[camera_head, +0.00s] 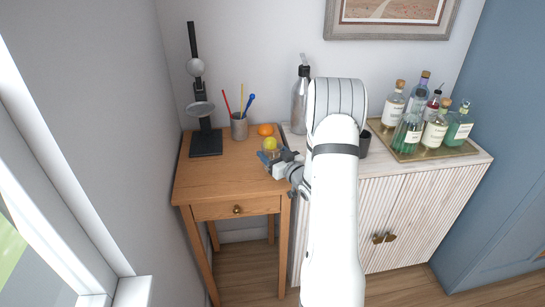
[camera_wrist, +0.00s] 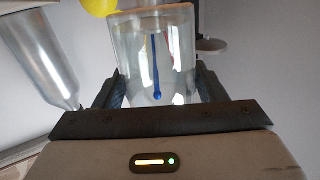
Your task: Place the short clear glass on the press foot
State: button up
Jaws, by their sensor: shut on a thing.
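The short clear glass (camera_wrist: 130,52) is between the two fingers of my gripper (camera_wrist: 158,88) in the wrist view, with its rim up. My gripper is shut on it. In the head view my gripper (camera_head: 272,160) is over the right part of the wooden table, and the glass is small and hard to make out there. The black citrus press (camera_head: 199,95) stands at the table's back left. Its flat dark foot (camera_head: 206,146) lies left of my gripper, apart from it, and looks bare.
A yellow-green fruit (camera_head: 270,143) and an orange (camera_head: 265,130) are close to my gripper. A grey cup with coloured stirrers (camera_head: 239,127) stands between press and gripper. A metal bottle (camera_head: 299,105) and a brass tray of bottles (camera_head: 428,153) are on the right cabinet. The table's front left is clear.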

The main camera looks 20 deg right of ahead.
jog(key=shift+f, duration=0.85)
jog(key=shift+b, duration=0.35)
jog(key=shift+f, duration=0.2)
jog(key=o, duration=1.1)
jog(key=shift+o, duration=0.2)
jog(key=shift+r+p, duration=0.2)
jog(key=shift+p, duration=0.55)
